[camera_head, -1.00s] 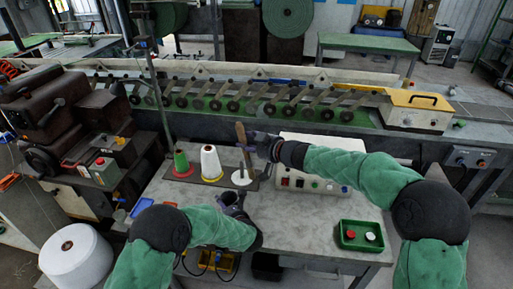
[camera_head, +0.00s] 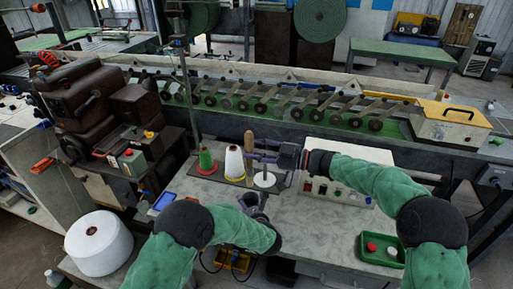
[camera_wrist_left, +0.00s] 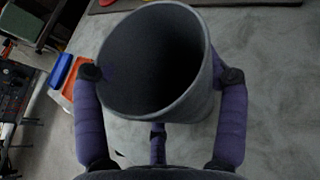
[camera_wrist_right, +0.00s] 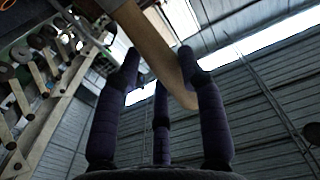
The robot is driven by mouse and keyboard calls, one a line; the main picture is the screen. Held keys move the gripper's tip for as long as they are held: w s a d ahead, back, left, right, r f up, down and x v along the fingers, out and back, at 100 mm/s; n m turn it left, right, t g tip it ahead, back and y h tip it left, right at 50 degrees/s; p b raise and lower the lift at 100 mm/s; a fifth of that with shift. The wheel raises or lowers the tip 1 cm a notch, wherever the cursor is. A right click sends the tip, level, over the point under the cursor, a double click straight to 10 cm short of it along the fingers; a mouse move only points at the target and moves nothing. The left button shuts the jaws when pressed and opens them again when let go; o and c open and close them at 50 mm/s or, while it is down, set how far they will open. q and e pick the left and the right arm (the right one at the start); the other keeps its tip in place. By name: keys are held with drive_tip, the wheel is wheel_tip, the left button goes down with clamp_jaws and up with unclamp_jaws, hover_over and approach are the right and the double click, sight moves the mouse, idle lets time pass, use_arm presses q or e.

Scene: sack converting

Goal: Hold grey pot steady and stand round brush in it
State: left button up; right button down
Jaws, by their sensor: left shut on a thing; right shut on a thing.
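The grey pot (camera_head: 249,200) is gripped above the table near its front edge. It also shows in the left wrist view (camera_wrist_left: 155,65), open mouth up, dark inside and with nothing visible in it. My left gripper (camera_wrist_left: 160,78) is shut on it, with fingers on both sides of its wall. The round brush (camera_head: 249,139) shows its wooden handle pointing up, behind the pot in the head view. My right gripper (camera_head: 256,157) is shut on the brush; the handle also crosses between its fingers in the right wrist view (camera_wrist_right: 155,50). The brush's bristle end cannot be made out.
A green cone (camera_head: 207,162), a white cone (camera_head: 234,163) and a white disc with a spindle (camera_head: 264,180) stand close behind the pot. A white control box (camera_head: 345,193) and a green tray (camera_head: 370,254) are to the right. The table's middle right is clear.

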wheel_tip(320, 180, down, 13)
idle(1.5)
drive_tip(key=c, duration=0.7)
unclamp_jaws()
drive_tip(key=v, duration=1.2)
use_arm(q)
drive_tip(key=o, duration=1.2)
